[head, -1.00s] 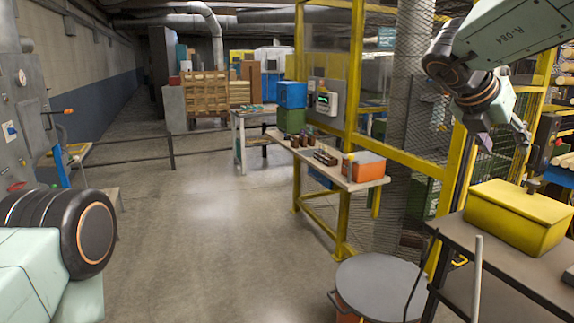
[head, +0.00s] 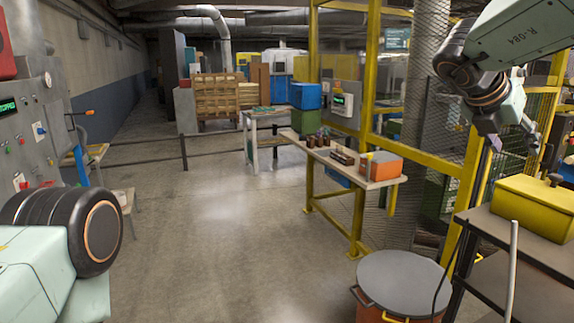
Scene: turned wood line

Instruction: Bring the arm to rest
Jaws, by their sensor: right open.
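My right arm comes in at the upper right, bent at a dark elbow joint. Its gripper (head: 531,132) hangs open in the air above and behind the yellow box on the dark table. It is small and dark against the clutter, and I see nothing held in it. My left arm shows only as a pale green link and a black joint at the lower left. My left gripper is out of view.
A yellow box (head: 535,207) stands on the dark table at the right. A round grey-topped drum (head: 403,272) stands beside it. A workbench (head: 376,182) holds an orange box (head: 381,166). A control panel (head: 30,130) is at the left. The middle floor is clear.

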